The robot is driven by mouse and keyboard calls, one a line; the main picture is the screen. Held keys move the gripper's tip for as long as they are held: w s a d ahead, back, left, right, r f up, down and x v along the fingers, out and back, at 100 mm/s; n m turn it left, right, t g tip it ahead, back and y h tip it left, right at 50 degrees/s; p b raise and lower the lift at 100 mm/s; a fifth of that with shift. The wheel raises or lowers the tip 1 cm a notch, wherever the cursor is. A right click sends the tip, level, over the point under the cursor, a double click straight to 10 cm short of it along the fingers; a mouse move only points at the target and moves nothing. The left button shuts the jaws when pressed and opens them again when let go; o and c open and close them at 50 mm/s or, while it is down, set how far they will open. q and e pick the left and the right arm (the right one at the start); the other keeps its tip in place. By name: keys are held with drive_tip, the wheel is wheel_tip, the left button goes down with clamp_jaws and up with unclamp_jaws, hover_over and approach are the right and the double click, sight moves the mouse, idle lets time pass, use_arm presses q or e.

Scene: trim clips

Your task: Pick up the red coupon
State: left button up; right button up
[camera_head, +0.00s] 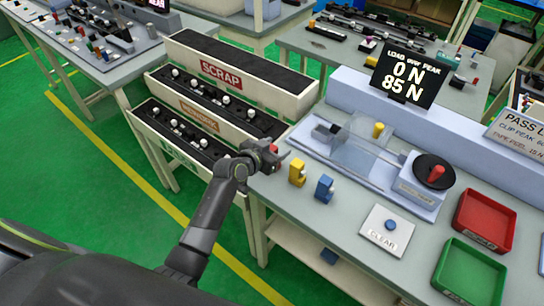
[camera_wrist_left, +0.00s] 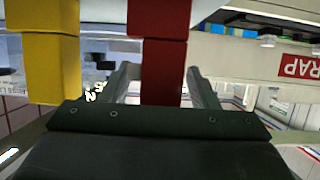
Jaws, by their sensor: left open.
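The red coupon (camera_head: 273,149) stands at the left edge of the bench, mostly hidden behind my left gripper (camera_head: 274,157) in the head view. In the left wrist view the red coupon (camera_wrist_left: 160,62) is a stepped block between the two fingers of my left gripper (camera_wrist_left: 161,85). The jaws are open, with a gap visible on each side of the coupon. A yellow coupon (camera_head: 297,172) stands just right of the gripper, and it also shows in the left wrist view (camera_wrist_left: 52,65), outside the fingers. A blue coupon (camera_head: 324,188) stands further right. My right gripper is out of view.
A clear-guarded test fixture (camera_head: 362,148) holds a yellow piece behind the coupons. A CLEAR button plate (camera_head: 386,231), a red tray (camera_head: 485,220) and a green tray (camera_head: 468,273) lie to the right. The SCRAP rack (camera_head: 240,75) and lower racks stand left of the bench.

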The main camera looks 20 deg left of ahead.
use_arm(q)
drive_tip(key=shift+c, duration=0.2)
drive_tip(key=c, duration=1)
